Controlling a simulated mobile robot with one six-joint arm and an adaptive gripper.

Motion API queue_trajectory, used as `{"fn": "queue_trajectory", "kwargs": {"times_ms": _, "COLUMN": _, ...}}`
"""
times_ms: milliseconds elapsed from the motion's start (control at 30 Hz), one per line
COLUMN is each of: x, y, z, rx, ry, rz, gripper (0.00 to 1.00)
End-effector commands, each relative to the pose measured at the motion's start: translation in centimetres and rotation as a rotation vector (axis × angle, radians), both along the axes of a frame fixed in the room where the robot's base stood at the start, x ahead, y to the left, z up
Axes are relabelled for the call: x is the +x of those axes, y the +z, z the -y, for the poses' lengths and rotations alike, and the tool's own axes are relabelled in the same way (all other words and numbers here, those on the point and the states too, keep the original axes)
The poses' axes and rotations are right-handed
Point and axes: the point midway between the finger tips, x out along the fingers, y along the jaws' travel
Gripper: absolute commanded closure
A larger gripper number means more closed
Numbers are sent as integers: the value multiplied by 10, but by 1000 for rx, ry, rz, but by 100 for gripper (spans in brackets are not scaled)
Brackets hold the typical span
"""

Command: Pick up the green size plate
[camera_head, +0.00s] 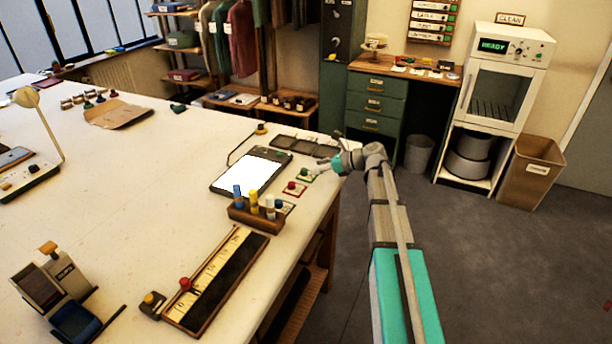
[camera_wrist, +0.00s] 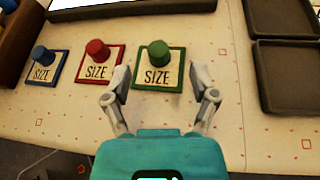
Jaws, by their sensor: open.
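The green size plate (camera_wrist: 157,72) is a small square with a green border, a "SIZE" label and a green knob on top. It lies flat on the white table, and also shows in the head view (camera_head: 306,175), just left of my gripper. My gripper (camera_wrist: 163,84) is open and empty in the wrist view, its two fingers on either side of the plate's near part. In the head view my gripper (camera_head: 328,166) reaches over the table's right edge. I cannot tell whether the fingers touch the plate.
A red size plate (camera_wrist: 100,68) lies close on the left, with a blue size plate (camera_wrist: 44,70) beyond it. Dark trays (camera_wrist: 285,75) lie to the right. A lit tablet (camera_head: 250,172) is behind the plates. A wooden block with bottles (camera_head: 257,212) stands nearer.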

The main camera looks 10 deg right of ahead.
Motion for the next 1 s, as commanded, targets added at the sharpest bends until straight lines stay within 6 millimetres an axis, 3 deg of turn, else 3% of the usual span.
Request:
{"fn": "queue_trajectory", "kwargs": {"times_ms": 500, "x": 19, "y": -22, "z": -40, "rx": 0, "ry": 2, "rz": -1, "gripper": 24}}
{"fn": "queue_trajectory", "kwargs": {"times_ms": 1000, "x": 20, "y": -21, "z": -42, "rx": 0, "ry": 1, "rz": 0, "gripper": 24}}
